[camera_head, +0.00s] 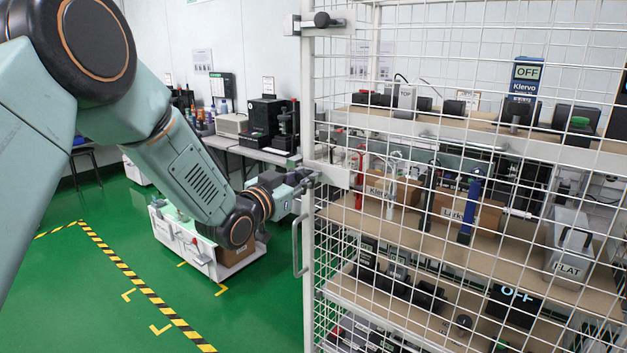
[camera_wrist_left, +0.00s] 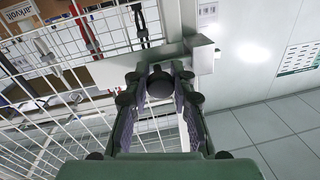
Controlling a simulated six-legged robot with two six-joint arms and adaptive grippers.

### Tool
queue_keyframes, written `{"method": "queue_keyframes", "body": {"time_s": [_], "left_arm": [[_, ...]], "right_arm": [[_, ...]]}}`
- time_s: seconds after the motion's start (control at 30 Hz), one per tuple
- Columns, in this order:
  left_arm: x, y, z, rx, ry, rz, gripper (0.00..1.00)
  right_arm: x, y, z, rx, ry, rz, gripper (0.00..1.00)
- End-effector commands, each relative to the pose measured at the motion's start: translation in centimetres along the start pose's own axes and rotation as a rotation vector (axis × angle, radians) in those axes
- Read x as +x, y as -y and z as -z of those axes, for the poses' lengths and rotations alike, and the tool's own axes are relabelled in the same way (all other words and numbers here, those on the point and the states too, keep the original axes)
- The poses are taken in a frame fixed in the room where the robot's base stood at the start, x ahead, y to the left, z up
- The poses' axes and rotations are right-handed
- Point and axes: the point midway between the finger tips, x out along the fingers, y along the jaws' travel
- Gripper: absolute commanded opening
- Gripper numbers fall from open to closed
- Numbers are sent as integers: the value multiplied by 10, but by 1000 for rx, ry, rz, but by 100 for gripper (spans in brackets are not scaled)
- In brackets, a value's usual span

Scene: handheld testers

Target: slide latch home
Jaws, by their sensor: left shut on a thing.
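A white mesh cage door (camera_head: 470,130) stands at the right, with a white post (camera_head: 308,110) along its left edge. A latch plate (camera_head: 330,174) sits midway up the post. My left gripper (camera_head: 308,182) is at this plate, and its fingers partly hide the latch. In the left wrist view, the fingers of my left gripper (camera_wrist_left: 159,76) are shut on a round dark latch knob (camera_wrist_left: 160,88), with the white latch plate (camera_wrist_left: 203,55) just beyond. How far the bolt is in cannot be told. My right gripper is not in view.
An upper latch with a black knob (camera_head: 322,20) is higher on the post. A pull handle (camera_head: 298,245) hangs below my gripper. Shelves of testers (camera_head: 520,240) stand behind the mesh. A white cart (camera_head: 205,245) is at the left; green floor (camera_head: 80,300) is clear.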

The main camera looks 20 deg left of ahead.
Motion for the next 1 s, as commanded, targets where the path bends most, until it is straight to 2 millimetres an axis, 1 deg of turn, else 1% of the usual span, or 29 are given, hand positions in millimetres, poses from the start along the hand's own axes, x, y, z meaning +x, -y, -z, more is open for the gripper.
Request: {"method": "queue_keyframes", "body": {"time_s": [0.03,0.1,0.37,0.4,0.63,0.9,1.0], "left_arm": [[0,4,-1,-3,0,4,0],[0,6,-1,-3,0,5,0],[0,7,-1,-3,-2,6,0],[0,7,0,-3,-2,7,27],[0,6,-1,-3,-1,5,47],[0,6,-1,-2,0,3,47],[-3,6,-1,-3,1,4,47]], "right_arm": [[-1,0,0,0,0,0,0],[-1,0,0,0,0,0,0],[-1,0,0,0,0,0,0],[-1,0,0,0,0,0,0],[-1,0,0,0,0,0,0],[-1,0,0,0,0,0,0],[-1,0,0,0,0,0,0]]}}
